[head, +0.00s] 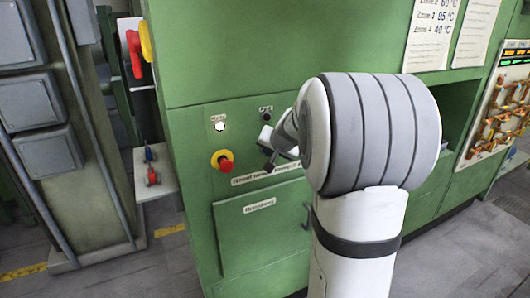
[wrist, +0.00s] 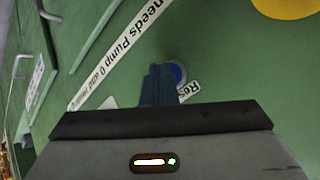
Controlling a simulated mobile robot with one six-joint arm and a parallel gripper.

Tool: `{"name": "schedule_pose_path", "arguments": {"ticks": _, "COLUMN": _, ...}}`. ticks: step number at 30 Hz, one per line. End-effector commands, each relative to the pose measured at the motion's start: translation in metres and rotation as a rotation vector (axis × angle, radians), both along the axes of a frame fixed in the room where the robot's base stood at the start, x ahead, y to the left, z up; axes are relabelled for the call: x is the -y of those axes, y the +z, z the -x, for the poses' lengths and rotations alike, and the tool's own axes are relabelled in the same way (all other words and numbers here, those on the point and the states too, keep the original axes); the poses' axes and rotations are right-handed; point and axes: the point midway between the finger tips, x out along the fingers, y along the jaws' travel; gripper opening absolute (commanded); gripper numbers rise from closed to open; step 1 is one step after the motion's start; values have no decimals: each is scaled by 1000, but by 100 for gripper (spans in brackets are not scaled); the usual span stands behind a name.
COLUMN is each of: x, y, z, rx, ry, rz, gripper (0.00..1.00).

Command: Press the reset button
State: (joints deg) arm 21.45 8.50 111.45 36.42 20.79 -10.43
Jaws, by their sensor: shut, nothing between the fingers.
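My gripper (wrist: 160,68) is shut and empty. Its fingertips overlap the left part of the button in the wrist view; I cannot tell whether they touch it. In the head view my gripper (head: 267,163) is at the panel, right of the red emergency stop. I cannot make out the reset button there; my gripper and arm cover that area.
The red emergency stop (head: 226,165) on its yellow base sits left of my gripper. A white round button (head: 220,126) and a dark knob (head: 266,116) are above. A long white text strip (wrist: 130,50) runs beside the fingers. A grey cabinet (head: 75,150) stands at the left.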

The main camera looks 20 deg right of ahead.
Motion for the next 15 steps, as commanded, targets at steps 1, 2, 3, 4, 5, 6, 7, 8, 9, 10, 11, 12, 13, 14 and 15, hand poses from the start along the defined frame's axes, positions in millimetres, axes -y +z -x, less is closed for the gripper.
{"name": "schedule_pose_path", "arguments": {"ticks": 1, "x": 0, "y": 0, "z": 0, "rx": 0, "ry": 0, "rz": 0, "gripper": 0}}
{"name": "schedule_pose_path", "arguments": {"ticks": 2, "x": 0, "y": 0, "z": 0, "rx": 0, "ry": 0, "rz": 0, "gripper": 0}}
{"name": "schedule_pose_path", "arguments": {"ticks": 3, "x": 0, "y": 0, "z": 0, "rx": 0, "ry": 0, "rz": 0, "gripper": 0}}
{"name": "schedule_pose_path", "arguments": {"ticks": 4, "x": 0, "y": 0, "z": 0, "rx": 0, "ry": 0, "rz": 0, "gripper": 0}}
{"name": "schedule_pose_path", "arguments": {"ticks": 5, "x": 0, "y": 0, "z": 0, "rx": 0, "ry": 0, "rz": 0, "gripper": 0}}
{"name": "schedule_pose_path", "arguments": {"ticks": 6, "x": 0, "y": 0, "z": 0, "rx": 1, "ry": 0, "rz": 0, "gripper": 0}}
{"name": "schedule_pose_path", "arguments": {"ticks": 7, "x": 0, "y": 0, "z": 1, "rx": 1, "ry": 0, "rz": 0, "gripper": 0}}
{"name": "schedule_pose_path", "arguments": {"ticks": 8, "x": 0, "y": 0, "z": 1, "rx": 1, "ry": 0, "rz": 0, "gripper": 0}}
{"name": "schedule_pose_path", "arguments": {"ticks": 9, "x": 0, "y": 0, "z": 2, "rx": 2, "ry": -1, "rz": 1, "gripper": 0}}
{"name": "schedule_pose_path", "arguments": {"ticks": 10, "x": 0, "y": 0, "z": 3, "rx": 2, "ry": -1, "rz": 1, "gripper": 0}}
{"name": "schedule_pose_path", "arguments": {"ticks": 11, "x": 0, "y": -1, "z": 4, "rx": 2, "ry": -1, "rz": 1, "gripper": 0}}
{"name": "schedule_pose_path", "arguments": {"ticks": 12, "x": 1, "y": -1, "z": 6, "rx": 2, "ry": -1, "rz": 1, "gripper": 0}}
{"name": "schedule_pose_path", "arguments": {"ticks": 13, "x": 1, "y": -1, "z": 8, "rx": 2, "ry": -1, "rz": 1, "gripper": 0}}
{"name": "schedule_pose_path", "arguments": {"ticks": 14, "x": 1, "y": -2, "z": 10, "rx": 2, "ry": -1, "rz": 1, "gripper": 0}}
{"name": "schedule_pose_path", "arguments": {"ticks": 15, "x": 1, "y": -2, "z": 12, "rx": 2, "ry": -1, "rz": 1, "gripper": 0}}
